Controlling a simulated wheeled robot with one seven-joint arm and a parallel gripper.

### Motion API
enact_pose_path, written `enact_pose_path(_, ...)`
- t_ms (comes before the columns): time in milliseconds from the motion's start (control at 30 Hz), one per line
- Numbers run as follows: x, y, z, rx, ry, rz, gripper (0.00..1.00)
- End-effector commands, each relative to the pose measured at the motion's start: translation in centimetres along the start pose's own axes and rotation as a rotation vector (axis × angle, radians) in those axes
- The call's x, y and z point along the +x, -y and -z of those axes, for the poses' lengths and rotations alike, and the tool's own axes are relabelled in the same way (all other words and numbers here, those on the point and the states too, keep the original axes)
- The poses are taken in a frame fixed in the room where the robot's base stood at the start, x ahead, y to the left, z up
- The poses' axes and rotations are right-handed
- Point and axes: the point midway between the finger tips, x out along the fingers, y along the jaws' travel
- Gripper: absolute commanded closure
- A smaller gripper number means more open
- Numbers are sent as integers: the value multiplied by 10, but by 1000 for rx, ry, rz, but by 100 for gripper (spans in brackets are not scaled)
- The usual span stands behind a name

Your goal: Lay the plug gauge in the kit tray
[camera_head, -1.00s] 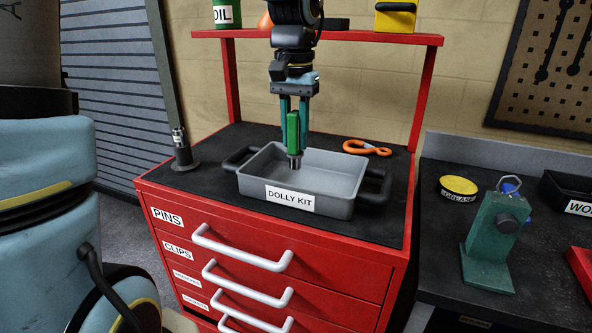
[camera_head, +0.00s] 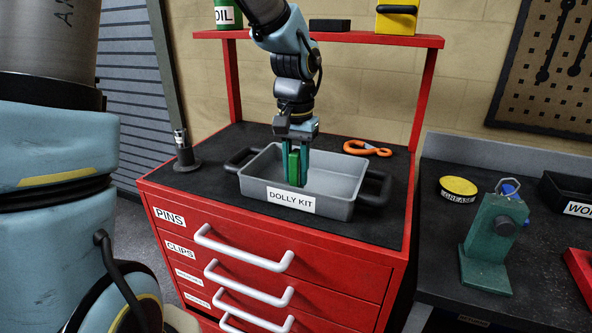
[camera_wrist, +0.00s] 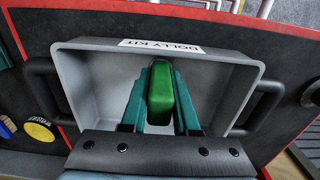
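The plug gauge (camera_head: 294,168) has a green handle and is held upright between the fingers of my gripper (camera_head: 297,174), inside the grey kit tray (camera_head: 341,209) labelled DOLLY KIT. Its lower end is hidden behind the tray's front wall, so I cannot tell whether it touches the floor. In the wrist view the green handle (camera_wrist: 161,92) sits between the two teal fingers of my gripper (camera_wrist: 160,80), over the tray (camera_wrist: 94,80). The rest of the tray looks empty.
The tray stands on the red drawer cart's black top. An orange hook-shaped tool (camera_head: 367,148) lies behind it. A dark stand with an upright post (camera_head: 184,158) is to the left. A red shelf (camera_head: 360,38) crosses above. The grease tin (camera_head: 458,186) is on the right bench.

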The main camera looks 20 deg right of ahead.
Motion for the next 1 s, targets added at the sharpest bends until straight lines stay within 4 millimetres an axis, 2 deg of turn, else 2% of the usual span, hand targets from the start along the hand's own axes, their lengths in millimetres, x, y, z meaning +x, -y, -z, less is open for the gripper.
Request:
enact_pose_path(33, 0, 0, 0, 0, 0, 0, 65)
enact_pose_path(233, 0, 0, 0, 0, 1, 0, 43)
enact_pose_path(567, -6, 0, 0, 0, -1, 0, 43)
enact_pose_path(733, -29, 0, 1, -1, -5, 1, 43)
enact_pose_path(1000, -86, 0, 1, -1, -5, 1, 43)
